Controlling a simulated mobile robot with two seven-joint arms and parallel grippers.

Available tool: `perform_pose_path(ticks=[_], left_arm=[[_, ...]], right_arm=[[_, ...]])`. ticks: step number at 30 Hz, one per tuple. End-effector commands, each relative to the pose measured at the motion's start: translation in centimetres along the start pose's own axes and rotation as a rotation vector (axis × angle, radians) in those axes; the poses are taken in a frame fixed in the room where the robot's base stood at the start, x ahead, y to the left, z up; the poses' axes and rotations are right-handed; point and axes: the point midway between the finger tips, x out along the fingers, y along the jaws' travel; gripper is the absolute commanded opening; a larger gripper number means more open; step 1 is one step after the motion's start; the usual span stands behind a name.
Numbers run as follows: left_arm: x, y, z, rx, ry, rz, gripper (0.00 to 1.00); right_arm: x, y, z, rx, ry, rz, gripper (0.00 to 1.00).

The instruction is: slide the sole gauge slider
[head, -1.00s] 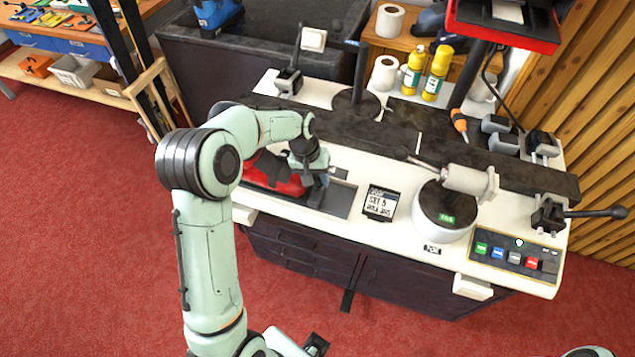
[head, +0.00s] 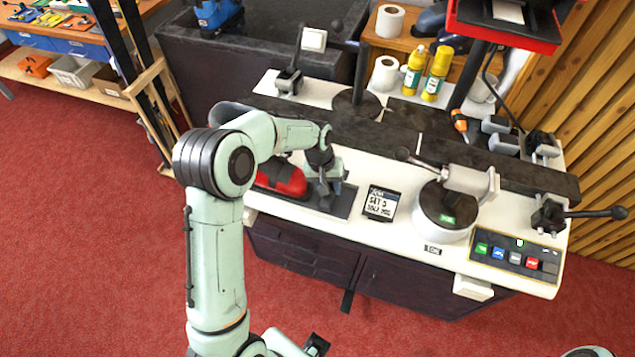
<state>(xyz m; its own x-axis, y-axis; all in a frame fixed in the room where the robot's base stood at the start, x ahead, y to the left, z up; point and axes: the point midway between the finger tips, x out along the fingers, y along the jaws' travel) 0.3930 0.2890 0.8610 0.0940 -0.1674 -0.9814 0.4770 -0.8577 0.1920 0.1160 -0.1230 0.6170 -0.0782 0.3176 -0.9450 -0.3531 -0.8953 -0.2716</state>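The sole gauge (head: 345,205) is a dark flat plate at the front of the white bench, left of a small sign. A red and black boot (head: 285,180) lies on its left part. My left gripper (head: 326,196) points down over the plate, just right of the boot's toe. A dark upright piece at its fingers looks like the slider, but the fingers largely cover it. I cannot tell whether they are open, touching it or shut on it.
A sign reading SET 5 (head: 381,203) stands right of the gauge. A white round unit with a lever (head: 445,212) and a button panel (head: 516,258) are further right. A long dark beam (head: 385,134) crosses behind. White bench top lies bare around the sign.

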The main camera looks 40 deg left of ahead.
Motion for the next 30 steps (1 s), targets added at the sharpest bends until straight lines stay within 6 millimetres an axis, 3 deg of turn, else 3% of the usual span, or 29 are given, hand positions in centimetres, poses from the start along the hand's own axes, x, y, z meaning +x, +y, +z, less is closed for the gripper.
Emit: perform_pose_path(ticks=[1,6,16,17,30], left_arm=[[0.3,1.8,0.4,0.014,-0.003,0.007,0.0],[0.7,4.0,0.9,0.008,-0.003,0.004,0.0],[0.8,4.6,1.0,0.006,-0.002,0.008,0.0],[0.8,4.6,1.0,0.007,-0.002,0.008,0.42],[0.8,4.4,1.0,0.006,-0.003,0.005,0.44]], right_arm=[[0.0,0.0,0.0,0.0,0.0,0.0,0.0],[-0.1,-0.1,-0.1,0.0,0.001,0.0,0.0],[-0.1,-0.1,0.0,0.0,0.001,0.0,0.0],[-0.1,-0.1,0.0,0.0,0.001,0.0,0.0],[-0.1,-0.1,0.0,0.0,0.001,0.0,0.0]])
